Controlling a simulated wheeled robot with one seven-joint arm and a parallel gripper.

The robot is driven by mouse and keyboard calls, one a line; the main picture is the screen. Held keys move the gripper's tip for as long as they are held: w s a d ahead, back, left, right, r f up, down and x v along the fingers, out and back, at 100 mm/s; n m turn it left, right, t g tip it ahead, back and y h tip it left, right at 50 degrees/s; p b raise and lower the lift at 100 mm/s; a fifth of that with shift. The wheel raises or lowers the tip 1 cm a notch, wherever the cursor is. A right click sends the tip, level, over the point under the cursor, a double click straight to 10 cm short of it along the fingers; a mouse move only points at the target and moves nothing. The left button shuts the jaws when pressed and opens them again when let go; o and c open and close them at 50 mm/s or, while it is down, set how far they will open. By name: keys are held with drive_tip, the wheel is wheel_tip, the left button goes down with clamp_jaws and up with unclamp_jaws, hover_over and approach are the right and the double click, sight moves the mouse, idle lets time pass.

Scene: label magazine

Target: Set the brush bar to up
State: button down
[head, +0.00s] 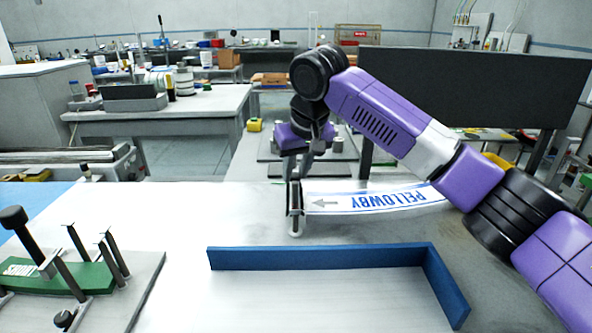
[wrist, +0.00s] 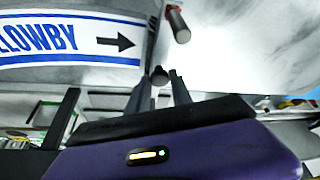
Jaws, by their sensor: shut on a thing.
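A slim metal bar, which looks like the brush bar (head: 296,203), stands at the left end of a printed label strip (head: 375,201) on the bench. The strip carries blue lettering and a grey arrow. My gripper (head: 293,174) is at the bar's far end, fingers pointing down. In the wrist view my gripper (wrist: 158,82) is shut on a small dark round knob (wrist: 159,75). How the knob joins the bar, and the bar's exact tilt, I cannot tell.
A blue L-shaped fence (head: 320,259) stands on the bench in front. A green fixture with dark posts (head: 75,278) is at the left. A dark panel (head: 470,88) rises behind my arm. The white bench top left of the bar is clear.

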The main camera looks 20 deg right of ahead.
sight(296, 176)
drive_tip(key=shift+r, duration=0.1)
idle(0.8)
wheel_tip(296, 176, up, 4)
drive_tip(key=p, duration=0.3)
drive_tip(key=shift+f+p, duration=0.25)
drive_tip(key=shift+p, duration=0.15)
drive_tip(key=c, duration=1.2)
unclamp_jaws()
drive_tip(key=shift+o, duration=0.3)
drive_tip(key=v, duration=0.7)
drive_tip(key=shift+r, duration=0.35)
drive_tip(key=shift+s, duration=0.15)
